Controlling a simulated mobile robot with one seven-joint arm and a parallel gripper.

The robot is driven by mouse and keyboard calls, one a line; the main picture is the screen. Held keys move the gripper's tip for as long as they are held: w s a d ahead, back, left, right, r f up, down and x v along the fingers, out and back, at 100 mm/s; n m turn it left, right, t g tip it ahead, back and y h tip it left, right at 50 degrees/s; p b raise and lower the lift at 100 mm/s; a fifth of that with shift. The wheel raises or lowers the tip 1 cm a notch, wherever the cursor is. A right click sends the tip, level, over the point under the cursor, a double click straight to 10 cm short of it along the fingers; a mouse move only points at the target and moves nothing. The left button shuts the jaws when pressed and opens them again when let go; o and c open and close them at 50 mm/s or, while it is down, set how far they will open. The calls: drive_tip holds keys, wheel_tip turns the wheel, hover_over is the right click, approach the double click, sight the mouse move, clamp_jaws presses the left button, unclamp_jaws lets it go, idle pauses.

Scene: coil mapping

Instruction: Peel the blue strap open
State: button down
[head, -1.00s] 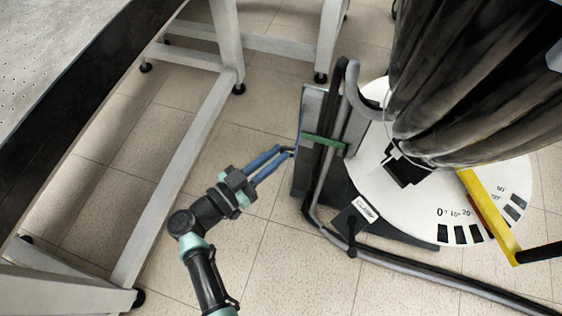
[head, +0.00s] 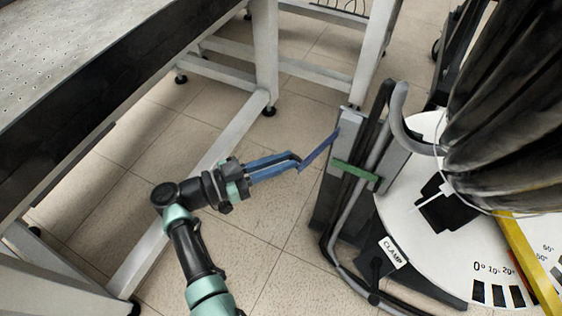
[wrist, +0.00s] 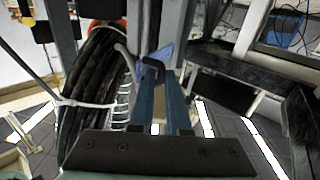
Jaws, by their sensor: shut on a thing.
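The blue strap (head: 319,149) is a thin band that slants out from the side of a grey upright post, its upper right end close to the post. My gripper (head: 297,161), with long blue fingers, is shut on the strap's lower left end, left of the post. In the wrist view, the strap (wrist: 162,54) shows as a small blue patch at the tips of my gripper (wrist: 158,66). Whether the strap's far end still touches the post is hard to tell.
A green strap (head: 355,171) crosses the grey post (head: 326,190) and black hoses. A white dial plate (head: 415,245) with a CLAMP label and a thick dark cable bundle (head: 510,110) stand right. A metal table frame (head: 265,60) is behind and left. Tiled floor between is open.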

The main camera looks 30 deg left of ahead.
drive_tip(key=shift+w+d+r, duration=0.45)
drive_tip(key=shift+w+d, duration=0.05)
drive_tip(key=shift+w, duration=0.1)
drive_tip(key=c, duration=0.9)
unclamp_jaws()
drive_tip(key=shift+d, duration=0.1)
drive_tip(key=v, duration=0.4)
drive_tip(key=p+v, duration=0.1)
drive_tip(key=v, duration=0.9)
drive_tip(key=shift+f, duration=0.4)
drive_tip(key=shift+w, duration=0.15)
